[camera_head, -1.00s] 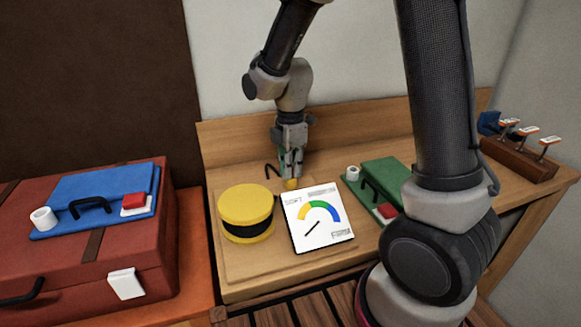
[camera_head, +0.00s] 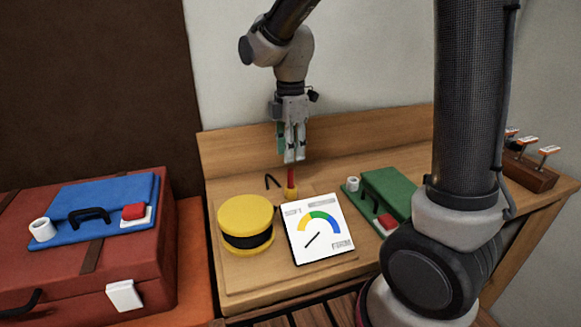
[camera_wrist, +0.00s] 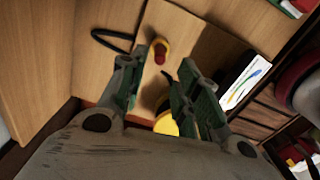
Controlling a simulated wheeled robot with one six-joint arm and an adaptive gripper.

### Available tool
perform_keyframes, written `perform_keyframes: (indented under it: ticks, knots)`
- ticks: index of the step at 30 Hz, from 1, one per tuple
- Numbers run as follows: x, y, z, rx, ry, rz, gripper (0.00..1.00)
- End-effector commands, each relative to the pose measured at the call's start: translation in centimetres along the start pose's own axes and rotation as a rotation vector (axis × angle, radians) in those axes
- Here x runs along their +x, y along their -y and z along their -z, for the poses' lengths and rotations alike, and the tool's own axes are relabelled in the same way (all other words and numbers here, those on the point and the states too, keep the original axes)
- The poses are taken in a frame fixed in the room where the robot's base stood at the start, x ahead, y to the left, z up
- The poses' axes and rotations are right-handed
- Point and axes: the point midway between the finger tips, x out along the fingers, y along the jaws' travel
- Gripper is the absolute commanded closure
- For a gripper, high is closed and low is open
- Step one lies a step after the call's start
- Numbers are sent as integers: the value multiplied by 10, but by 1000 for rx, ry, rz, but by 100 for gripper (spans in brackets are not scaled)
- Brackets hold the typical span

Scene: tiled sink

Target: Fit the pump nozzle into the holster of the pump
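The pump (camera_head: 246,222) is a squat drum with yellow ends and a black middle, on the wooden board; part of its yellow top shows in the wrist view (camera_wrist: 167,124). Behind the gauge card, a red rod (camera_head: 291,178), seemingly the pump nozzle, stands about upright in a small yellow cup (camera_head: 291,193), seemingly the holster. The wrist view shows the red end (camera_wrist: 160,56) within the yellow rim. I cannot tell how deep it sits. My gripper (camera_head: 294,158) is above the rod, apart from it; the wrist view shows its fingers (camera_wrist: 160,100) spread and empty.
The gauge card (camera_head: 319,230) stands beside the pump. A black hose loop (camera_head: 272,182) rises behind the pump. A green case (camera_head: 385,192) lies to the right, and a blue case (camera_head: 100,205) sits on a red suitcase (camera_head: 70,265) at left. A wooden backboard (camera_head: 235,150) runs behind.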

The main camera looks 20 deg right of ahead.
Motion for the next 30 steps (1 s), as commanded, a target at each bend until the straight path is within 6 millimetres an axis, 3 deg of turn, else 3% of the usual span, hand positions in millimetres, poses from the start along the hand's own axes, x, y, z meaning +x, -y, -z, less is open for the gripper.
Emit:
perform_keyframes:
  ticks: [4,11,14,17,22,27,30]
  knots:
    - [-22,0,0,0,-1,-2,68]
    - [-32,1,-1,8,0,-1,68]
    - [-42,11,-12,92,-7,-22,68]
    - [-63,36,-37,307,-25,-72,68]
    - [-94,109,-86,854,-98,-181,68]
    - [-101,175,-115,1336,-196,-266,68]
    - [-98,199,-122,1523,-243,-295,68]
